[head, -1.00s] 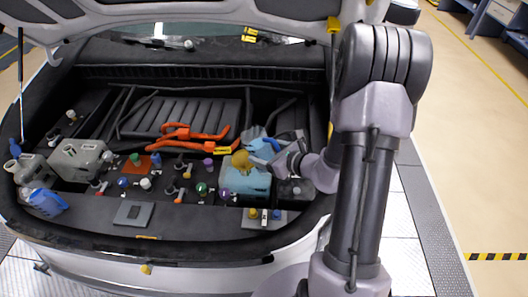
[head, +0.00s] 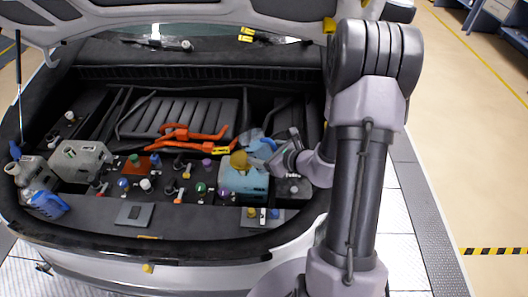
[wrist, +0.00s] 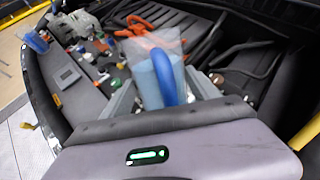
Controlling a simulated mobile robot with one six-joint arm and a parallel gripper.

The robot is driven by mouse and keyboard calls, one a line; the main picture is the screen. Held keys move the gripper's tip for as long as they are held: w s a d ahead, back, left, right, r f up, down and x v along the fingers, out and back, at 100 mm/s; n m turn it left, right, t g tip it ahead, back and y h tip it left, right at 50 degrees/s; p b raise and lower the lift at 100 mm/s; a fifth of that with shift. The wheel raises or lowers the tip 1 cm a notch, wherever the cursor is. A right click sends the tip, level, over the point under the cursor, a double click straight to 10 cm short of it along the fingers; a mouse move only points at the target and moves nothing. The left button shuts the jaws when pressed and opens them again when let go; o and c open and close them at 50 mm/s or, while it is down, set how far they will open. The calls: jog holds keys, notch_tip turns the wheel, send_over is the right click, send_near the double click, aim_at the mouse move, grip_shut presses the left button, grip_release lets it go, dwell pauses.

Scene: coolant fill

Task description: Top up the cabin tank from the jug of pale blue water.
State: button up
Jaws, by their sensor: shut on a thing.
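My gripper (head: 275,151) is shut on the blue handle (wrist: 168,76) of a translucent jug (head: 252,138). The jug looks tilted, over the back of a pale blue tank (head: 244,183) at the right of the open bay. An ochre, round cap or opening (head: 240,160) sits at the tank's top, just below the jug. I cannot tell whether jug and tank touch or whether water is flowing. In the wrist view, the jug's clear body (wrist: 150,48) stands between the fingers, with pale blue inside. The tank is mostly hidden there.
Another blue jug (head: 48,204) and a grey container (head: 82,160) stand at the left of the bay. Several coloured caps and orange cables (head: 180,142) lie between. A small panel with caps (head: 264,216) is in front of the tank. The open lid is overhead.

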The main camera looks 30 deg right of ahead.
jog(key=shift+r+g+h+p, duration=0.2)
jog(key=shift+g+h+p, duration=0.2)
jog(key=shift+g+p, duration=1)
dwell(2.4)
jog(key=shift+w+f+g+h+p, duration=0.2)
jog(key=shift+g+h+p, duration=0.3)
jog(key=shift+p, duration=1.1)
dwell(2.6)
